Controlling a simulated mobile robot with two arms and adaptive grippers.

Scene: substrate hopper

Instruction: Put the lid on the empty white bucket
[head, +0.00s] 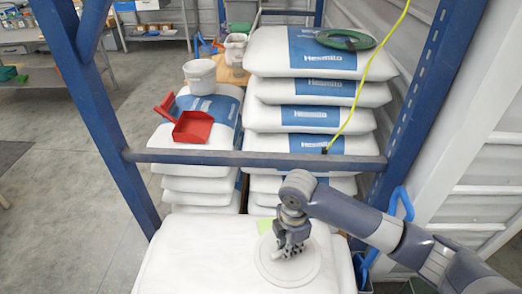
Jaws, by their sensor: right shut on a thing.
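The white round lid (268,270) is at the front, over the large white sack closest to me. My right gripper (288,250) comes down onto the middle of the lid from above and is shut on it; its fingers hide the part they grip. I cannot tell whether the lid touches the sack. A white bucket (200,78) stands upright on the left stack of sacks. A second white, bucket-like container (236,50) is farther back. I cannot see clearly into either one. My left gripper is not in view.
A blue rack frame has a crossbar (250,158) between me and the stacks. A red scoop (193,127) lies in front of the bucket. A green ring-shaped thing (345,40) lies on the taller sack stack (270,60). A yellow cord (366,70) hangs there.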

